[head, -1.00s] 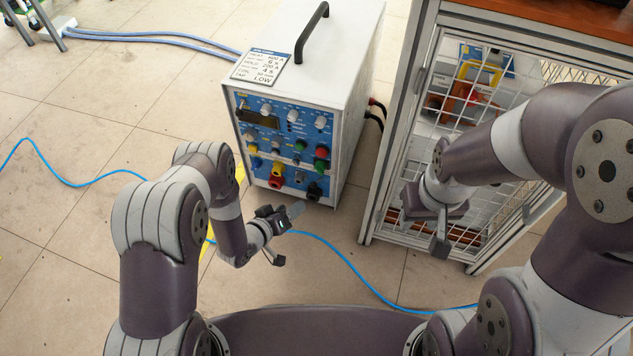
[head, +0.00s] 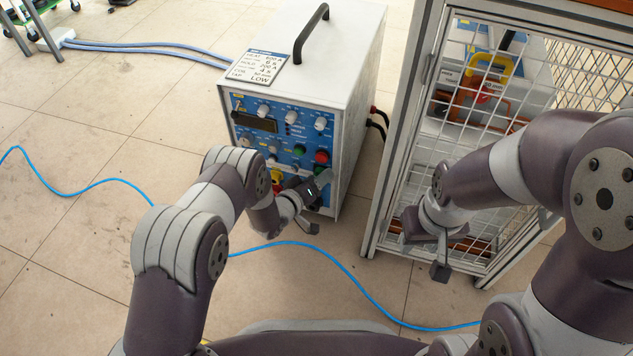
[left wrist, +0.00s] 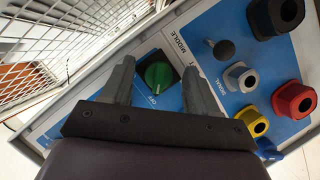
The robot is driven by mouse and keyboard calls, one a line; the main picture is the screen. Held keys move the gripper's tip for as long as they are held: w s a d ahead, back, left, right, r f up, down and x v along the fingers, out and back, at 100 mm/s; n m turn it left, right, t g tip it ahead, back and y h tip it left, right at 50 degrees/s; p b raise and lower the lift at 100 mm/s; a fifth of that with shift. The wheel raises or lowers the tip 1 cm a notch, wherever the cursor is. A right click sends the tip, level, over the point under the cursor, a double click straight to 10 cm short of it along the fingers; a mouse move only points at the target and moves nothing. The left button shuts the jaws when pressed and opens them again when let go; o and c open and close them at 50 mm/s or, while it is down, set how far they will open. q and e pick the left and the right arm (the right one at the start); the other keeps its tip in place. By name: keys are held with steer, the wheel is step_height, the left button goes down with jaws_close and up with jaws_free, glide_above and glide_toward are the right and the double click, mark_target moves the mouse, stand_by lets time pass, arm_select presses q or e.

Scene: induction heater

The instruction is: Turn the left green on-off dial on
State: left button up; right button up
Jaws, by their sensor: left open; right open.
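The green dial (left wrist: 159,76) sits on a dark square plate on the heater's blue panel in the left wrist view. Its white mark points toward the printed word OFF. My left gripper (left wrist: 158,70) is open, with one finger on each side of the dial in that view; I cannot tell whether they touch it. In the head view my left gripper (head: 320,186) is at the lower right of the heater's front (head: 262,107) and hides part of the lower panel. My right gripper (head: 428,246) is open and empty in front of the cage.
Black, red and yellow sockets, the red one (left wrist: 294,99) among them, stick out beside the dial. A mesh cage (head: 480,150) stands right of the heater, with a narrow gap between. A blue cable (head: 345,275) crosses the floor. Floor at left is mostly clear.

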arm_select(q)
steer(key=c, duration=1)
steer(key=m+t+y+p, duration=0.1)
steer(key=m+y, duration=0.1)
steer(key=m, duration=0.2)
steer(key=m+y+p, duration=0.1)
steer(key=m+y, duration=0.2)
steer(key=m, duration=0.1)
steer(key=m+t+y+p, duration=0.1)
steer(key=m+y, duration=0.1)
steer(key=m, duration=0.2)
steer(key=shift+s+d+t+y+p, duration=0.1)
steer(key=shift+d+t+y+p, duration=0.2)
steer(key=shift+p, duration=0.1)
steer(key=shift+m, duration=0.3)
